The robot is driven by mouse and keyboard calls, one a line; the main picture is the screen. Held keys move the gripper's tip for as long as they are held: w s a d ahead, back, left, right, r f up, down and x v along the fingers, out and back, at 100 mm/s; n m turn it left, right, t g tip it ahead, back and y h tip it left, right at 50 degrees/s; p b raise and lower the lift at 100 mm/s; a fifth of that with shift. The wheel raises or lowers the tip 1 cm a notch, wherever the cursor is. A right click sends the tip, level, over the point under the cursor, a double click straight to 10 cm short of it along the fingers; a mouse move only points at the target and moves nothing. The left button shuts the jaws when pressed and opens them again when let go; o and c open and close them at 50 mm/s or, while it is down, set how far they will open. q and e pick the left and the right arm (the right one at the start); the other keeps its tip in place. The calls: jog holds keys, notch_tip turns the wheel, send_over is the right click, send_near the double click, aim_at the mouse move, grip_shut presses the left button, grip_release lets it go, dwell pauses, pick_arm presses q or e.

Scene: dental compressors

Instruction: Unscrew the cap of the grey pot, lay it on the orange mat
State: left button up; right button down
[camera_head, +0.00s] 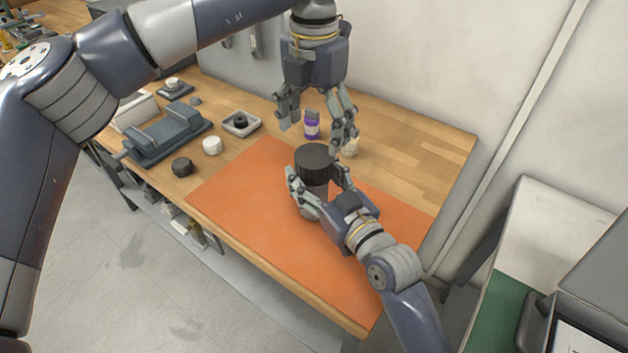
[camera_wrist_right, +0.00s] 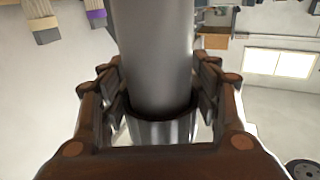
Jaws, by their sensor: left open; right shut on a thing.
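The grey pot (camera_head: 316,189) stands upright over the orange mat (camera_head: 255,225), with its wide black cap (camera_head: 314,158) on top. My right gripper (camera_head: 314,197) is shut on the pot's body below the cap. In the right wrist view the grey pot (camera_wrist_right: 153,60) fills the space between the fingers.
A purple bottle (camera_head: 312,124) stands behind the pot, with a small pale bottle (camera_head: 351,147) nearby. Left of the mat are a black cap (camera_head: 182,167), a white cap (camera_head: 212,145), a tray (camera_head: 241,124) and a grey vise (camera_head: 168,137). The mat's left and front areas are clear.

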aim_at(313, 155)
pick_arm(q)
jog(key=m, duration=0.3)
jog(key=shift+w+m, duration=0.1)
jog(key=shift+m, duration=0.3)
jog(key=shift+f, duration=4.05)
jog(key=c, duration=1.1)
jog(key=shift+w+a+n, duration=0.1)
jog(key=shift+n, duration=1.4)
jog(key=o, duration=1.2)
